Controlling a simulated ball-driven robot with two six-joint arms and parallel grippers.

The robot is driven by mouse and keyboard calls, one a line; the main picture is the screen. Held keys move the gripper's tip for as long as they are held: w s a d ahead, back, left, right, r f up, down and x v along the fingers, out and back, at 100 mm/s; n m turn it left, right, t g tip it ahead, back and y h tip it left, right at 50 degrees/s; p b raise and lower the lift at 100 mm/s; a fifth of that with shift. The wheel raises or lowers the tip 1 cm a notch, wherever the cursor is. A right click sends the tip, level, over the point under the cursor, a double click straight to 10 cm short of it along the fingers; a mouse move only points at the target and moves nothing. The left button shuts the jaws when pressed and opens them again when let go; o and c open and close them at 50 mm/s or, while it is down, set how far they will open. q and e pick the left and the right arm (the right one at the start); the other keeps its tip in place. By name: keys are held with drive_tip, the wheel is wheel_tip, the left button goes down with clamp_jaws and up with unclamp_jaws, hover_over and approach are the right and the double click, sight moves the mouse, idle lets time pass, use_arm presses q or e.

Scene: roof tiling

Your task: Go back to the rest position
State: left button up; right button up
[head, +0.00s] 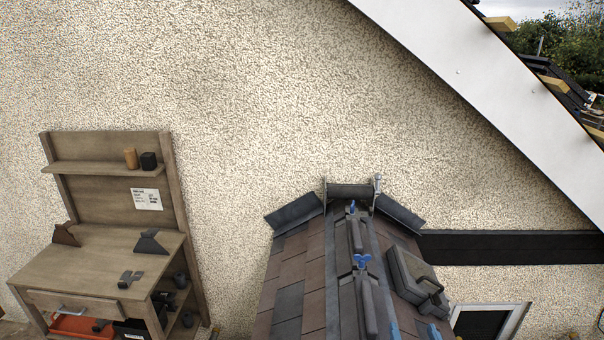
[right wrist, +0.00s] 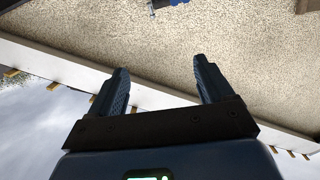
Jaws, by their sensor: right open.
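My right gripper (right wrist: 160,78) is open and empty in the right wrist view. Its two dark ribbed fingers stand well apart, with pebble-dashed wall and a white roof edge behind them. Nothing touches the fingers. In the head view only a small pale piece shows at the far right edge, and I cannot tell what it is. My left gripper is not in view. The small tiled roof (head: 290,275) stands at the bottom middle of the head view, with dark ridge pieces (head: 354,235) along its top and blue fittings (head: 361,261) on them.
A grey case (head: 416,276) lies on the roof's right slope. A wooden workbench (head: 85,248) with tools and a shelf stands at the left. A dark beam (head: 510,248) runs along the wall at right. A white sloping roof edge (head: 470,65) crosses the upper right.

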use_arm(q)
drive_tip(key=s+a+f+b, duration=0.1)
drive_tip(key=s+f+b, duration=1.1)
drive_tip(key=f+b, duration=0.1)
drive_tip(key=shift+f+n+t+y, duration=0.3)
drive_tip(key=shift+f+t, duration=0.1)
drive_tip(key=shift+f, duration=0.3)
use_arm(e)
drive_tip(key=s+a+f, duration=0.1)
drive_tip(key=s+f, duration=0.8)
drive_tip(key=s, duration=0.2)
drive_tip(key=s+a+f+n+t, duration=0.1)
drive_tip(key=s+f, duration=0.8)
drive_tip(key=s, duration=0.3)
drive_tip(key=shift+a+f+y, duration=0.25)
drive_tip(key=shift+y, duration=0.15)
